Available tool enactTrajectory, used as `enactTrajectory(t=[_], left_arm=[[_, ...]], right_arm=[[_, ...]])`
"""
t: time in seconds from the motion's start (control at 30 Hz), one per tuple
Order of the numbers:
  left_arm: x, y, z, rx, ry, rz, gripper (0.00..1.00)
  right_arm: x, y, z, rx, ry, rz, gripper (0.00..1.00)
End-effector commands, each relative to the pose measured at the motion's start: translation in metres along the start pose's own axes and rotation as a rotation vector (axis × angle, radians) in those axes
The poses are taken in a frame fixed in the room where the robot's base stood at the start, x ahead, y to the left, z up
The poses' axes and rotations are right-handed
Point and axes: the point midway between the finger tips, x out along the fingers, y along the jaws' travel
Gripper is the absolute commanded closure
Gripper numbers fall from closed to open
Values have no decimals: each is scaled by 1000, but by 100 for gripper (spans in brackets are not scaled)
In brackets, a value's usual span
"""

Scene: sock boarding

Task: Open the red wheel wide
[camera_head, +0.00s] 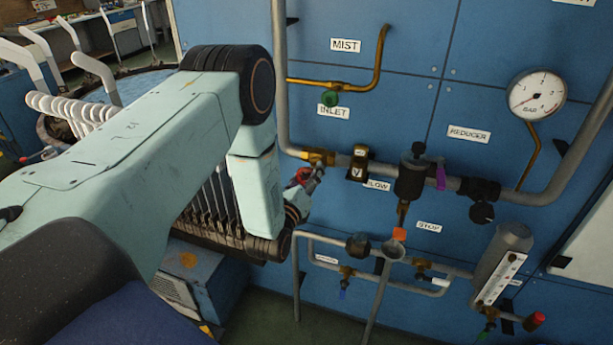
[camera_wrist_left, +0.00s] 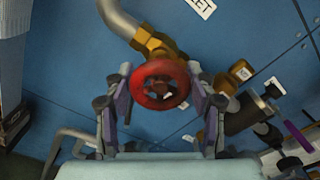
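The red wheel (camera_wrist_left: 160,85) is a round handwheel on a brass valve (camera_wrist_left: 153,43), seen nearly face-on in the left wrist view. In the head view only a small part of the red wheel (camera_head: 303,175) shows, beside the pipe under the INLET label. My left gripper (camera_wrist_left: 160,82) has its two fingers spread on either side of the wheel, with their tips close to its rim. Narrow gaps seem to show, but I cannot tell whether either pad touches. In the head view my left arm hides most of the left gripper (camera_head: 308,184). My right gripper is not in view.
A brass lever valve (camera_head: 358,163), a dark filter unit (camera_head: 411,178) and a pressure gauge (camera_head: 537,95) are right of the wheel. A green knob (camera_head: 330,98) is above. Thin grey pipes (camera_head: 330,242) run below. The blue panel (camera_head: 460,30) stands close behind.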

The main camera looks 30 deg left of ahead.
Motion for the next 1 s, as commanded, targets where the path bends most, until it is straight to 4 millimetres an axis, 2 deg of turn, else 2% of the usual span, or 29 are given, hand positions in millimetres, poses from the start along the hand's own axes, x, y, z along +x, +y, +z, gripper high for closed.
enactTrajectory(t=[0.03,0.3,0.67,1.0], left_arm=[[0,2,0,0,-2,6,54],[0,2,0,0,-1,5,75],[-1,2,0,-79,0,5,76],[-1,3,0,-356,-1,6,76]], right_arm=[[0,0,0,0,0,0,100],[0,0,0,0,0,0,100],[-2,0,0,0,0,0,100],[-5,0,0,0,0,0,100]])
